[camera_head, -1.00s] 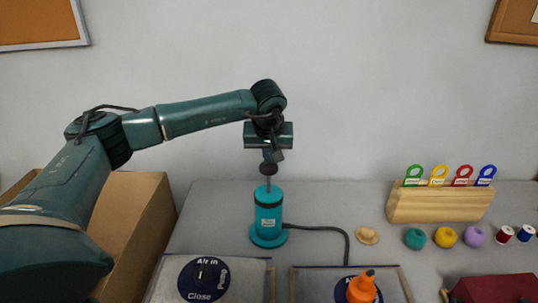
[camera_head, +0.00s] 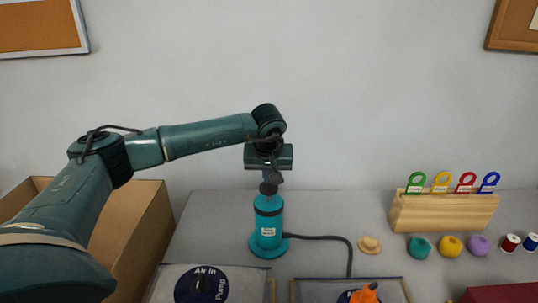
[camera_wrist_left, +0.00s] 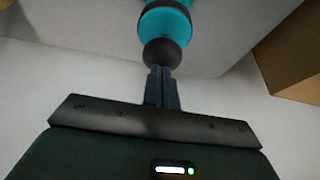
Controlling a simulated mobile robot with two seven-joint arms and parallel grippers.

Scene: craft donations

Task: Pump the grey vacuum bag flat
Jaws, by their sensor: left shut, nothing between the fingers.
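The teal hand pump (camera_head: 267,230) stands upright on the table, its dark knob (camera_head: 268,188) low, close above the body. My left gripper (camera_head: 270,178) is shut and empty, its fingertips on or just over the knob. In the left wrist view the shut fingers (camera_wrist_left: 161,72) meet the knob (camera_wrist_left: 161,52). Two greyish bags lie at the front edge, cut off by the frame. The left bag (camera_head: 237,273) has a blue dial (camera_head: 202,285). The right bag (camera_head: 310,287) carries an orange piece (camera_head: 365,294) over its dial; the pump's hose (camera_head: 345,250) runs toward it. My right gripper is out of view.
A cardboard box (camera_head: 148,225) stands left of the table, under my left arm.

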